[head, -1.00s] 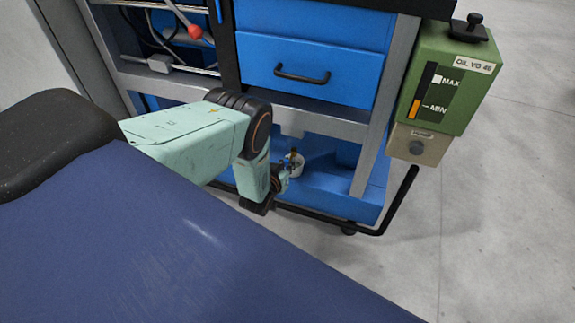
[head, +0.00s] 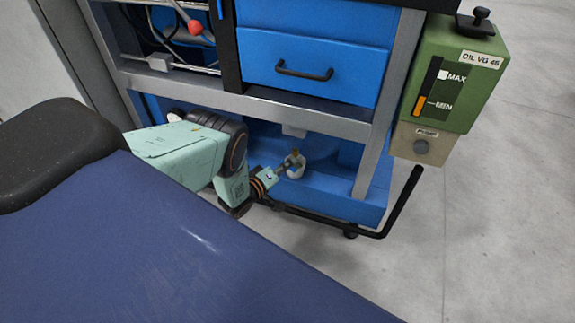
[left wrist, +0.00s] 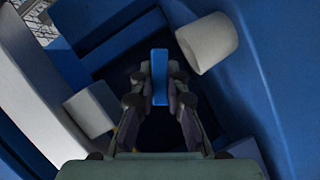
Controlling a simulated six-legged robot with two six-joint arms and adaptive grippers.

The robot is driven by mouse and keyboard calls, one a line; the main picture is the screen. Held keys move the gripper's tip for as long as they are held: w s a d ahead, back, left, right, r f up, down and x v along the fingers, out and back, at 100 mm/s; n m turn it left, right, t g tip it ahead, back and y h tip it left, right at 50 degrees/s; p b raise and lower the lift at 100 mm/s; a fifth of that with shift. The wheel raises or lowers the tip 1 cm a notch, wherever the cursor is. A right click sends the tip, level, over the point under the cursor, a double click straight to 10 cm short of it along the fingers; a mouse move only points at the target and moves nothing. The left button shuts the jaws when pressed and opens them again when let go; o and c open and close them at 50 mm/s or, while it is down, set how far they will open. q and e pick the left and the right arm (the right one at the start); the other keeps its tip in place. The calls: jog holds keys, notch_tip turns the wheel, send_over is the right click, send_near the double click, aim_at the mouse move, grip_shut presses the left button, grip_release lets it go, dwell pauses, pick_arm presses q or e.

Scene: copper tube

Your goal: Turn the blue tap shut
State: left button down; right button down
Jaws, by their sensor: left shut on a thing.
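In the left wrist view, the blue tap handle (left wrist: 160,77) shows as a narrow upright blue bar between the fingertips of my left gripper (left wrist: 160,88). The fingers are shut on it from both sides. In the head view, my left gripper (head: 284,169) reaches into the open lower shelf of the blue cart, close beside a small white round part (head: 297,165). The tap's blue handle cannot be made out there, and its body is hidden in the wrist view. My right gripper is not in view.
The cart's metal front rail (head: 260,108) runs above my left arm. A black tube bar (head: 330,227) lies low in front. In the wrist view, a white cylinder (left wrist: 207,42) and a pale block (left wrist: 92,109) sit close around the fingers. A green oil box (head: 455,85) hangs right.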

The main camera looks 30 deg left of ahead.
pick_arm(q)
jog(key=n+t, duration=0.1)
jog(key=n, duration=0.1)
jog(key=n+t+h, duration=0.1)
jog(key=n, duration=0.1)
jog(key=shift+f+n, duration=0.2)
jog(key=shift+n, duration=0.2)
dwell(0.4)
jog(key=c, duration=1.3)
grip_release()
jog(key=s, duration=0.4)
jog(key=s+a, duration=0.1)
jog(key=s, duration=0.3)
jog(key=s+a, duration=0.1)
jog(key=s, duration=0.3)
